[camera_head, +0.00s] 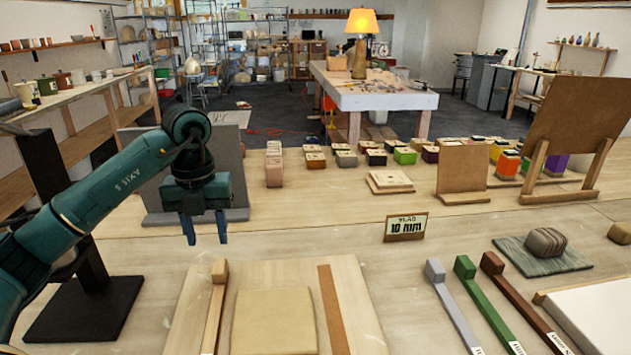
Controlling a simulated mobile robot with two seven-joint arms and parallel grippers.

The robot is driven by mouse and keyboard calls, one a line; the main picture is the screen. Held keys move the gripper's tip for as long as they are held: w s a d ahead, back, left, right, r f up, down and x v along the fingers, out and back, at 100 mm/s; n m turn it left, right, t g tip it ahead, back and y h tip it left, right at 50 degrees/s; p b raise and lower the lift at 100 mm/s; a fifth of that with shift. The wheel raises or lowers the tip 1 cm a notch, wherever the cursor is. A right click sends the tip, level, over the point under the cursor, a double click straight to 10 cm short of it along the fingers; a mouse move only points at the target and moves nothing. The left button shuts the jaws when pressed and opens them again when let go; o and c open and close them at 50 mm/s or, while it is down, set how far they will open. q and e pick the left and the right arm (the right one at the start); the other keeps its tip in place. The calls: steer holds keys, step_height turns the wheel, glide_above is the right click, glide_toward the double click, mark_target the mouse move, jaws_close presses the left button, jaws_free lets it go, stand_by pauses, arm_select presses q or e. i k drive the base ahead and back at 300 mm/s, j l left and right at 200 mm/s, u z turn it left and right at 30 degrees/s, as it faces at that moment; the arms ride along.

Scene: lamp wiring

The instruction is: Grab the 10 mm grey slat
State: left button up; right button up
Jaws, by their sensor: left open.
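A slim grey slat (456,312) lies on the table at front right, with a square block at its far end and a white label at its near end; the label is too small to read. A small sign reading "10 mm" (406,227) stands behind it. My left gripper (206,236) hangs at the left above the table, open and empty, fingers pointing down. It is well to the left of the grey slat and apart from it. My right gripper is not in view.
A green slat (487,304) and a brown slat (524,301) lie just right of the grey one. A wooden board (256,277) with a tan block (274,323) lies at front left. A striped stone (546,242) rests on a green mat. Small colored blocks line the back.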

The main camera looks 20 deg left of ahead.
mark_target(435, 271)
steer(key=k+l, duration=0.75)
steer(key=l, duration=0.2)
